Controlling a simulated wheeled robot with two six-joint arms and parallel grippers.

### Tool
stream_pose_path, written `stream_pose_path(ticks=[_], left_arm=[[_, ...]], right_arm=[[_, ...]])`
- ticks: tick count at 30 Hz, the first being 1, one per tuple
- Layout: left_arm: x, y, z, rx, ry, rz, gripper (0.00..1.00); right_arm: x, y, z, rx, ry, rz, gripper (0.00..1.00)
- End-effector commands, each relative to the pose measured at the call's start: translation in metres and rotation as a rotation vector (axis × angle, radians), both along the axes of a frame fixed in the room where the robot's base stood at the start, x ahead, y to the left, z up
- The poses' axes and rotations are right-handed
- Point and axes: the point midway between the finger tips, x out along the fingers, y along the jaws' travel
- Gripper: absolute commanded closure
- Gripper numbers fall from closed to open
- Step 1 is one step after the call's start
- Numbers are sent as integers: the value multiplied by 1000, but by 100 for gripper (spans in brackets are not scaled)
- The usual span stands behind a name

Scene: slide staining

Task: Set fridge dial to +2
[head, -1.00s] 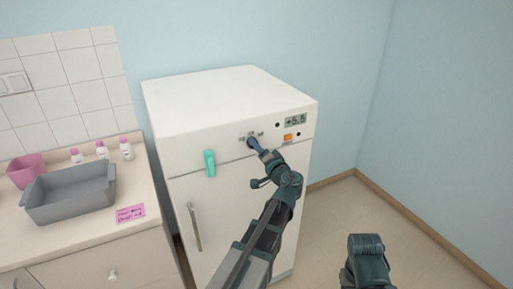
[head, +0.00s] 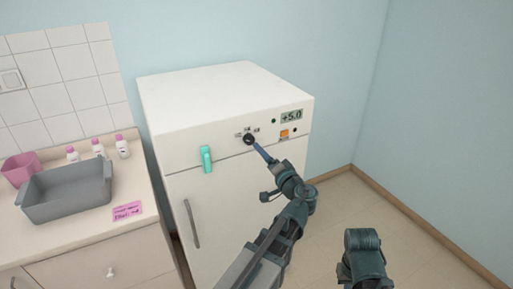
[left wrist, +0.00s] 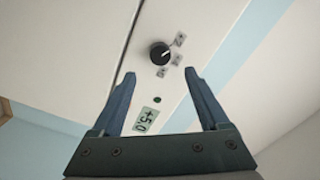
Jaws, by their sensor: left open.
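The fridge dial (head: 249,139) is a small round black knob on the white fridge's upper front panel. It also shows in the left wrist view (left wrist: 160,53), with a pale pointer line and small labels beside it. The fridge display (head: 291,116) reads +5.0, and it appears sideways in the left wrist view (left wrist: 146,120). My left gripper (head: 260,151) is open and empty, just in front of the dial. In the left wrist view its fingertips (left wrist: 160,75) are spread apart, and the dial lies beyond the gap, apart from them. My right gripper's fingers are not seen.
An orange square (head: 285,133) is below the display. A teal handle-like piece (head: 207,159) and a grey door handle (head: 192,224) are on the fridge front. A counter at left holds a grey tub (head: 66,196), a pink container (head: 20,168) and small bottles. Floor right of the fridge is clear.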

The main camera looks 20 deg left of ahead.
Motion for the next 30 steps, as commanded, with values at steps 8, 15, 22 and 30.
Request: stream_pose_path(ticks=[8,15,22,30], left_arm=[[-29,-36,0,-1,-1,-1,22],[-36,-46,0,-1,0,1,22],[-36,-46,0,-1,0,1,22],[-38,-46,-6,-21,14,6,22]], right_arm=[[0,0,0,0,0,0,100],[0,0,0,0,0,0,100],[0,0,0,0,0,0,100],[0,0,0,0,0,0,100]])
